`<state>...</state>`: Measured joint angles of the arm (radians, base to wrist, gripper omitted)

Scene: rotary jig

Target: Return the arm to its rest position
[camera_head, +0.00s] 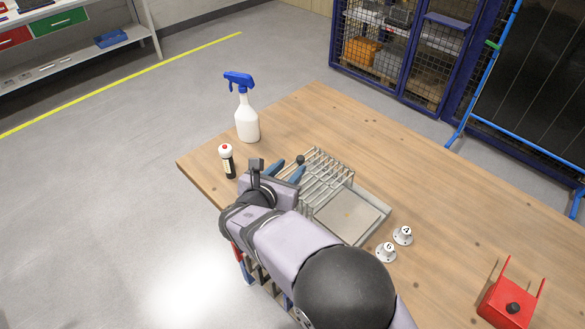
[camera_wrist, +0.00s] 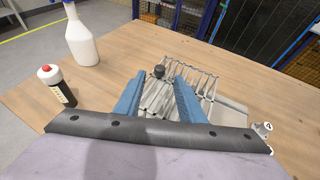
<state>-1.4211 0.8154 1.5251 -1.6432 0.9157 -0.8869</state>
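My gripper (camera_head: 289,168) is at the near-left side of the grey slatted rack (camera_head: 325,172), low over the wooden table. In the wrist view, its two blue fingers (camera_wrist: 159,76) stand apart with a clear gap, so it is open. A black round knob (camera_head: 300,160) shows just beyond the fingertips; it also shows in the wrist view (camera_wrist: 158,71). I see nothing gripped. Whether the fingers touch the rack cannot be told. My arm reaches in from the bottom of the head view and hides part of the table's near edge.
A white spray bottle (camera_head: 247,122) and a black bottle with white cap (camera_head: 228,163) stand left of the rack. A grey tray (camera_head: 372,226) adjoins the rack. Dials marked 6 (camera_head: 386,252) and 4 (camera_head: 403,235) and a red box (camera_head: 508,303) are rightward. The table's far right is clear.

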